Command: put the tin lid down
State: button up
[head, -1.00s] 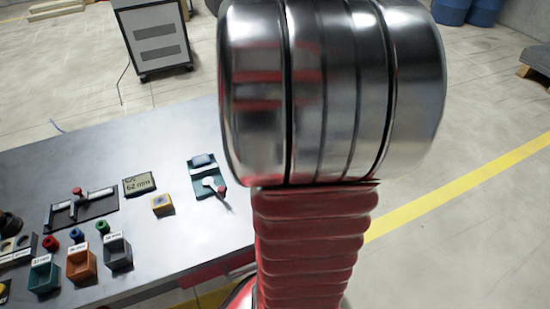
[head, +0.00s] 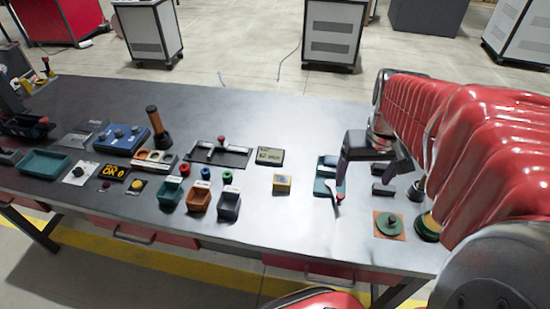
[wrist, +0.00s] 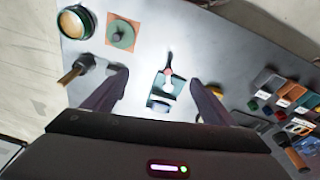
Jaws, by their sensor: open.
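The tin lid (head: 388,224), green and round with a small knob on top, lies flat on an orange square mat (head: 402,234) at the right end of the table. It also shows in the wrist view (wrist: 121,35). My gripper (head: 373,172) is open and empty, above the table and farther back than the lid. In the wrist view the fingers (wrist: 160,76) are spread, with nothing between them, and apart from the lid.
A teal lever device (head: 328,178) with a red knob lies below and left of my gripper. A wooden-handled tool (wrist: 75,73) is near the tin. Several coloured bins (head: 199,198) stand farther left.

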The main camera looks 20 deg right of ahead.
jog(key=s+a+r+n+t, duration=0.1)
jog(key=a+r+n+t, duration=0.1)
jog(key=a, duration=0.7)
jog(key=s+a+r+n+t+y, duration=0.1)
jog(key=a+r+n+t, duration=0.1)
jog(key=a, duration=0.8)
jog(key=shift+s+a+r, duration=0.15)
jog(key=shift+a+r, duration=0.1)
jog(key=shift+r, duration=0.35)
jog(key=shift+c, duration=0.2)
